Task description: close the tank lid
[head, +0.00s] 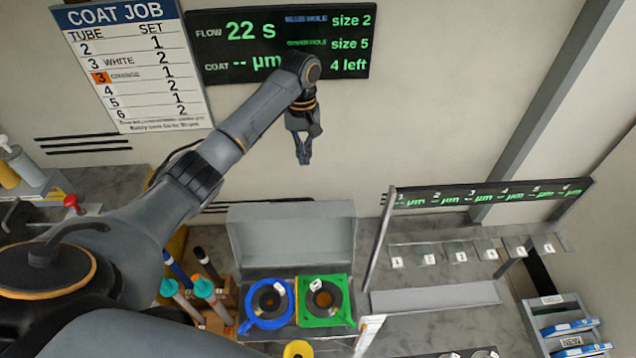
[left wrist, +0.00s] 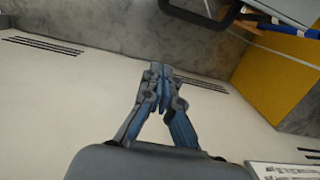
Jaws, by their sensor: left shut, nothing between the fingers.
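The grey tank lid (head: 298,235) stands raised behind the tank in the head view, so the tank is open. The tank's top (head: 290,330) holds a blue ring-shaped holder (head: 251,316) at left and a green square holder (head: 346,312) at right, each with a dark round opening and a small white tag. My left gripper (head: 304,161) is shut and empty, fingers pointing down, above and behind the lid, apart from it. In the left wrist view the left gripper (left wrist: 157,68) has its fingertips together with nothing between them. My right gripper is not in view.
Bottles with teal tops (head: 204,288) stand left of the tank. A rack with a display strip (head: 490,194) stands at right, with a tray of blue-edged items (head: 570,328) beyond. A yellow ring (head: 298,349) lies in front. The wall carries a dark screen (head: 225,50) and a job board (head: 130,60).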

